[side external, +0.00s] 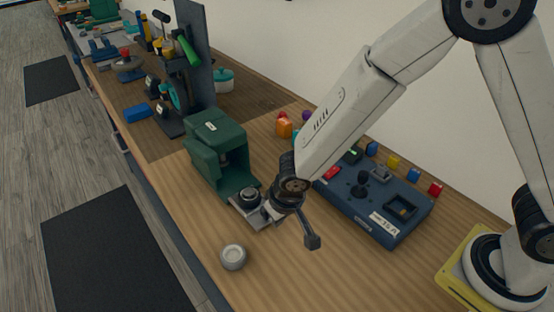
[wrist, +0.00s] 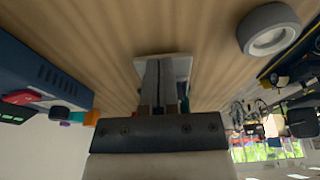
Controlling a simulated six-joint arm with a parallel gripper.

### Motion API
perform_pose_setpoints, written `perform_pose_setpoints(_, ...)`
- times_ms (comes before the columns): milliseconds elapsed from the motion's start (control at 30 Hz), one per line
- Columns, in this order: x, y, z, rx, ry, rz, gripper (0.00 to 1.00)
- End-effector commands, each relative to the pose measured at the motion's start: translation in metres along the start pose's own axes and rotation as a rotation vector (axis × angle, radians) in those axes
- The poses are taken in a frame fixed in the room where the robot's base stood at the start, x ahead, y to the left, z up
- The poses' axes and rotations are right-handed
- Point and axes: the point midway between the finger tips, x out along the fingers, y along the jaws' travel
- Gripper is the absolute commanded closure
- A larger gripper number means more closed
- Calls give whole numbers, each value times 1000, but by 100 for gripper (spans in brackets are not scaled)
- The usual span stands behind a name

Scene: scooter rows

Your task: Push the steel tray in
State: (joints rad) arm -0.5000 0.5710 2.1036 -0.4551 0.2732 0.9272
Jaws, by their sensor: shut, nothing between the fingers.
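The steel tray (side external: 251,216) is a flat grey plate that sticks out of the front of the green press-like machine (side external: 215,152) in the side external view. A dark round part (side external: 249,196) sits on or just above it. My gripper (side external: 268,213) is shut and empty at the tray's outer end, very close to it; contact cannot be told. In the wrist view my shut fingers (wrist: 161,66) lie in front of the pale plate of the tray (wrist: 184,67) and hide its middle.
A grey ring-shaped wheel (side external: 233,257) lies on the bench near its front edge. A blue control box (side external: 372,205) with a joystick stands to the right. A dark stand with a green lever (side external: 188,48) is behind the machine. Bare wood lies in front.

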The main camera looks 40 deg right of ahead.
Motion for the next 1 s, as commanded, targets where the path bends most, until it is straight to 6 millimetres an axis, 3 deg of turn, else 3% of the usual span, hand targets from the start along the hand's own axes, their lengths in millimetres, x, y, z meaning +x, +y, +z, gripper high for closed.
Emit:
perform_pose_setpoints(600,0,0,-1,0,0,0,100)
perform_pose_setpoints(1000,4,0,-14,0,-1,1,100)
